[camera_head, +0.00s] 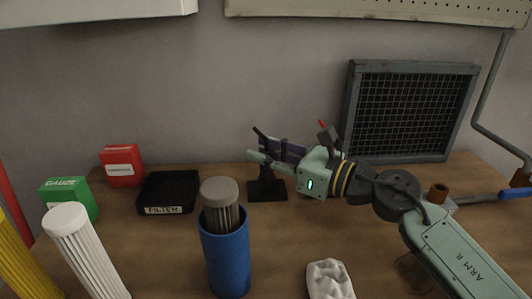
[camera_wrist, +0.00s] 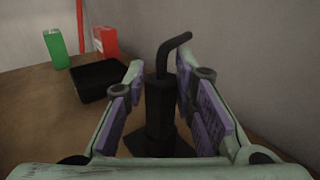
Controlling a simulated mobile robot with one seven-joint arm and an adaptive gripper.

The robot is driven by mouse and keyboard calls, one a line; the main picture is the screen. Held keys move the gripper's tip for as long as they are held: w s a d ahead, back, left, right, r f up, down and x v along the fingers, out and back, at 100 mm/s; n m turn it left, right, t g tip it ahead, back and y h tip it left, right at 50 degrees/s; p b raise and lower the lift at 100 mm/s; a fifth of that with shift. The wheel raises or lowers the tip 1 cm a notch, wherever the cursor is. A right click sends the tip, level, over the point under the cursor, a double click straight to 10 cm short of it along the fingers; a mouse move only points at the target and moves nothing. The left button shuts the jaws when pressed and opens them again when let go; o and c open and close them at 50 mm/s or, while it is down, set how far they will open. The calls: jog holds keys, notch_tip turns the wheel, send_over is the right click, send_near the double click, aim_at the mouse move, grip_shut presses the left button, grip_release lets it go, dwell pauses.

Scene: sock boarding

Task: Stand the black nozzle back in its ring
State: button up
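The black nozzle (camera_wrist: 160,105), a dark cylinder with a bent thin spout, stands roughly upright between the fingers in the wrist view. Its spout (camera_head: 261,133) shows above my gripper in the head view. A black block-like stand (camera_head: 267,190) is on the table directly below; a dark base (camera_wrist: 158,146) also shows under the nozzle in the wrist view. I cannot make out the ring or how the nozzle's lower end sits in it. My gripper (camera_head: 268,158) reaches left around the nozzle, its purple pads on both sides with narrow gaps, so it looks open.
A black filter tray (camera_head: 168,192), a red box (camera_head: 122,166) and a green box (camera_head: 70,196) are to the left. A blue canister with a grey filter (camera_head: 226,250) and a crumpled white cloth (camera_head: 329,280) are in front. A mesh-faced panel (camera_head: 410,110) stands behind.

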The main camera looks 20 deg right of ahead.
jog(key=o, duration=0.4)
jog(key=shift+f, duration=0.25)
jog(key=shift+c, duration=0.2)
